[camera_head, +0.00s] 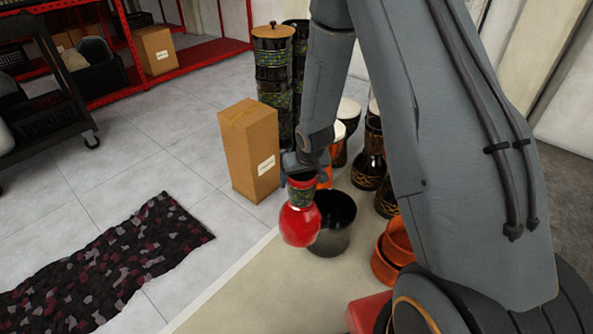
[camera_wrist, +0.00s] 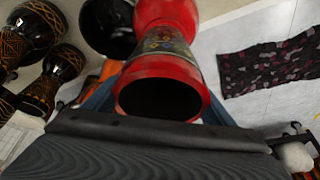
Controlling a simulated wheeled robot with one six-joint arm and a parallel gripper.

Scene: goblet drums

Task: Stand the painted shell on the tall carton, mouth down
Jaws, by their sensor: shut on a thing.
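The painted shell (camera_head: 299,224) is red with a dark patterned band, and hangs from my gripper (camera_head: 304,172) with its wide bowl end down. In the wrist view the shell (camera_wrist: 165,68) shows a dark opening in its narrower end, facing the camera. My gripper is shut on this narrower upper part; the fingers are partly hidden. The tall carton (camera_head: 250,160) is brown, closed and upright on the floor, left of and behind the shell. Its top looks bare. The shell is apart from it.
A black open pot (camera_head: 333,222) stands close beside the shell. Tall dark drums (camera_head: 273,75) stand behind the carton, and several goblet drums (camera_head: 369,160) stand to the right. Orange pots (camera_head: 390,260) sit near my base. A patterned rug (camera_head: 110,260) lies left. Floor left of the carton is clear.

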